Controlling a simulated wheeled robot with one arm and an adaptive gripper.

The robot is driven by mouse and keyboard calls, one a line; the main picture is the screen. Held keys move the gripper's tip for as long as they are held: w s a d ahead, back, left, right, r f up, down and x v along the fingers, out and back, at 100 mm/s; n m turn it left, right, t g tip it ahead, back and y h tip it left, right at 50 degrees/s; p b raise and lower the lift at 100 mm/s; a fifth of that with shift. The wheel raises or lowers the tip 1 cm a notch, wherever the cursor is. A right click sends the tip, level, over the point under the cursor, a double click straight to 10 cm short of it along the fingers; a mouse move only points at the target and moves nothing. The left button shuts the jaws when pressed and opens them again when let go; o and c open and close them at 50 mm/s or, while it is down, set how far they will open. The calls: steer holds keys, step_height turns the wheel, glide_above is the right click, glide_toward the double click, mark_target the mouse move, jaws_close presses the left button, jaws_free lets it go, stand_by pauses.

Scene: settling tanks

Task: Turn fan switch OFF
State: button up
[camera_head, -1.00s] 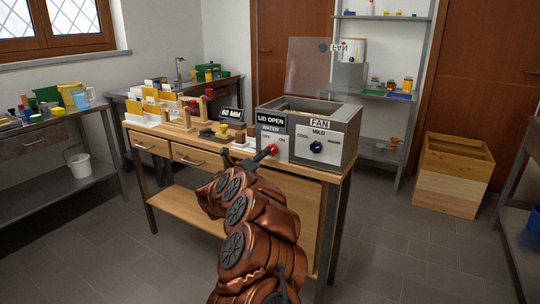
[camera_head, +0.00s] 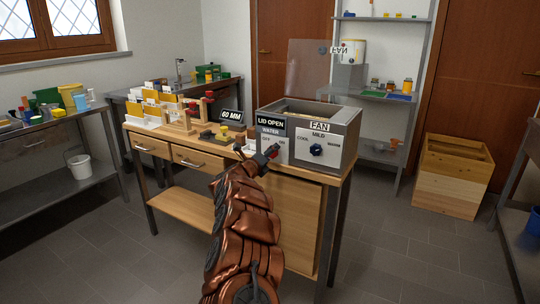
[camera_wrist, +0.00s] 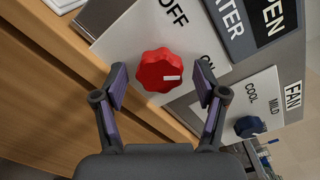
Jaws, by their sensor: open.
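The fan panel (camera_head: 326,142) on the front of the grey metal box has a blue knob (camera_head: 316,150) with COOL, MILD and WARM labels; the blue knob also shows in the wrist view (camera_wrist: 250,127). Left of it, the WATER panel carries a red knob (camera_wrist: 158,71) with OFF and ON labels. Its white mark points roughly toward ON. My gripper (camera_wrist: 160,80) is open, with one finger on each side of the red knob and a visible gap on both sides. In the head view my gripper (camera_head: 264,158) partly hides the WATER panel.
The box (camera_head: 340,115) stands at the right end of a wooden workbench (camera_head: 180,160), with its clear lid (camera_head: 308,62) raised. A 60 MM display (camera_head: 231,115) and wooden fixtures stand left of it. A wooden crate (camera_head: 452,180) is on the floor at right.

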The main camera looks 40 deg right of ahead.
steer(key=c, duration=1.1)
steer(key=shift+c, duration=0.2)
steer(key=shift+n, duration=0.3)
steer(key=shift+n+p, duration=4.45)
steer(key=shift+n, duration=2.15)
